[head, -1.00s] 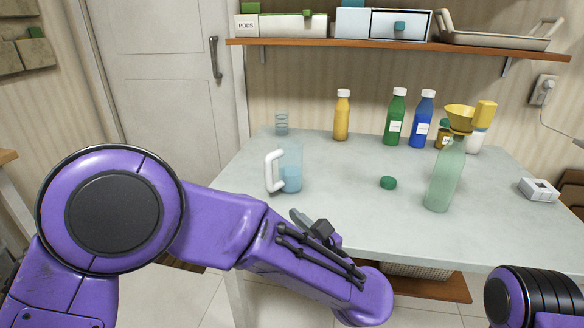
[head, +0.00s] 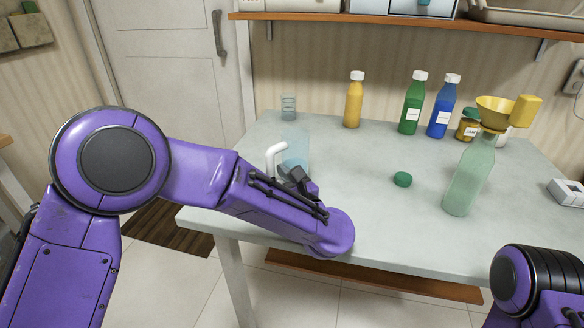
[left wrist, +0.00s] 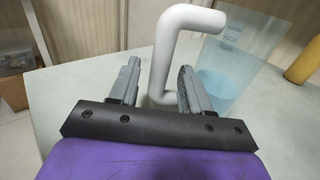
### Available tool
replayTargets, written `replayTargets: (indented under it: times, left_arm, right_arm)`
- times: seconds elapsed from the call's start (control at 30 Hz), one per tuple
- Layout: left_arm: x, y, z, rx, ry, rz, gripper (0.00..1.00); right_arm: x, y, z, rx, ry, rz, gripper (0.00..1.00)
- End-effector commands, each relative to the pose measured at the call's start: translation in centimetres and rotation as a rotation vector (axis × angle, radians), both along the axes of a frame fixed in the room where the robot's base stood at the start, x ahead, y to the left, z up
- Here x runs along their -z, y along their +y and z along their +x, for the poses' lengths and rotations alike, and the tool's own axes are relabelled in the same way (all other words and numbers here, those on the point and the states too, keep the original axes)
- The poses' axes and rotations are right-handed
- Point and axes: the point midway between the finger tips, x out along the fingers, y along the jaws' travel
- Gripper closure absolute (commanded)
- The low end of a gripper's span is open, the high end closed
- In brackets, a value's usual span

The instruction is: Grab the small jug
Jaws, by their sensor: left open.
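The small jug (head: 296,149) is a clear bluish jug with a thick white handle (head: 273,158), upright near the table's left front. In the left wrist view the jug (left wrist: 243,55) stands at the right with blue liquid low inside, and its handle (left wrist: 175,42) rises in front of the jaws. My left gripper (head: 297,180) is at the near side of the jug and hides its lower part in the head view. In the left wrist view the left gripper (left wrist: 158,82) is open, its fingers on either side of the handle's lower part. My right gripper is not in view.
A green bottle (head: 471,178) with a yellow funnel (head: 500,112) stands at the right of the table (head: 370,215). A green cap (head: 402,179) lies mid-table. Yellow (head: 354,101), green (head: 413,104) and blue (head: 443,107) bottles and a glass (head: 289,107) stand at the back.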

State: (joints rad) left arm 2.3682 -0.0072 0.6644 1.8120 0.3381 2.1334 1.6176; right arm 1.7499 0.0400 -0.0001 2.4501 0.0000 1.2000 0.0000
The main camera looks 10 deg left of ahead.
Motion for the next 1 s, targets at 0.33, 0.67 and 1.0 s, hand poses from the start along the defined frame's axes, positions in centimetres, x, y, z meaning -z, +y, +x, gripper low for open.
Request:
replayTargets:
  times: [0.33,0.67,1.0]
  left_arm:
    - [0.0,0.9,0.8,-0.002,0.000,0.000,0.62]
    - [0.0,0.9,0.8,-0.002,-0.002,-0.001,1.00]
    - [-1.0,0.9,0.8,-0.002,-0.004,-0.002,1.00]
  right_arm:
    - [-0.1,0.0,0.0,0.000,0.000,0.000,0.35]
    - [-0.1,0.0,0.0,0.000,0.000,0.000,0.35]
    - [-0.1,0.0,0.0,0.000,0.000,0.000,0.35]
